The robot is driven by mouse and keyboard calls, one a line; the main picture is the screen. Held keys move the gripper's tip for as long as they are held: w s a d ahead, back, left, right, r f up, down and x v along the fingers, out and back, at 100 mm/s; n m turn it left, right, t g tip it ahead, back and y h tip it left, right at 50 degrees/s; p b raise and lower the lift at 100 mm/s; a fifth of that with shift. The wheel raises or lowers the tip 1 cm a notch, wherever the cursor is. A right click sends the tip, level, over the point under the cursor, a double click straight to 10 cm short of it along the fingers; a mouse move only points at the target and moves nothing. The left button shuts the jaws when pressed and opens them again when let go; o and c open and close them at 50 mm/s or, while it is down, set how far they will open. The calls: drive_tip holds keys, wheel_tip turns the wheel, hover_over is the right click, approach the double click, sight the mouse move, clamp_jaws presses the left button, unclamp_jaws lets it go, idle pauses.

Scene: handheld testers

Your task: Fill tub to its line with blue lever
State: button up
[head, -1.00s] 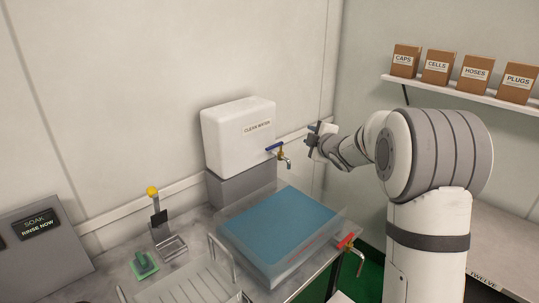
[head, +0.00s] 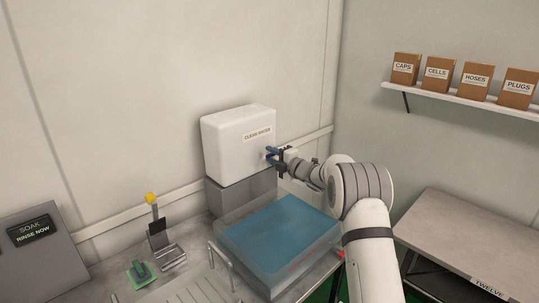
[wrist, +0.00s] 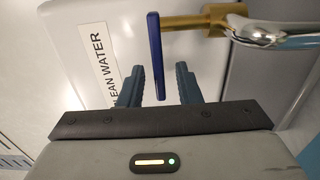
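The blue lever (wrist: 156,57) on the brass tap (wrist: 195,22) shows in the wrist view, with its free end between my two fingers. My gripper (wrist: 158,80) is open, with a gap on each side of the lever. In the head view my gripper (head: 272,156) is at the front of the white clean water tank (head: 228,142) and hides most of the tap. The clear tub (head: 268,278) stands below and holds bluish water.
A red tap lever (head: 341,254) is at the tub's right end, partly hidden by my arm. A soak display (head: 35,230) stands far left.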

drive_tip(key=shift+w+a, duration=0.25)
drive_tip(key=shift+c, duration=0.4)
clamp_jaws()
